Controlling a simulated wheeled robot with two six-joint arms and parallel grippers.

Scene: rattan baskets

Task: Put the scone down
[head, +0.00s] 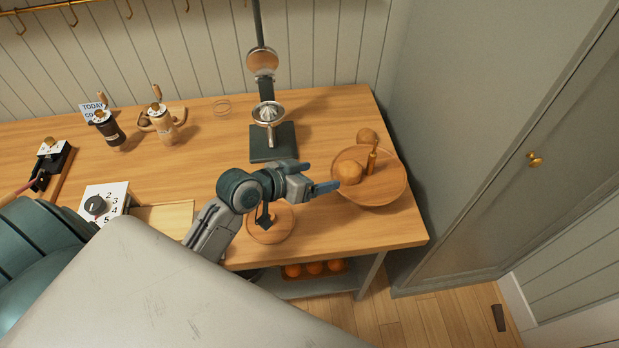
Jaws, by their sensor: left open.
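My left gripper (313,178) is open, its two blue-tipped fingers apart and pointing right with nothing between them. Just right of the fingertips, a rounded golden-brown piece, which looks like the scone (349,173), lies in a round shallow basket (385,194). A similar round brown piece (367,136) shows at the basket's far rim; I cannot tell whether it is inside. A small upright brown handle-like thing (372,158) stands between them. My right gripper is not in view.
A juicer press (272,140) stands behind my gripper. A round wooden piece (270,235) lies below my left wrist, partly hidden. A numbered dial box (103,201) and grinders (106,128) are left. The table's right edge is close beyond the basket; oranges (314,268) sit on a lower shelf.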

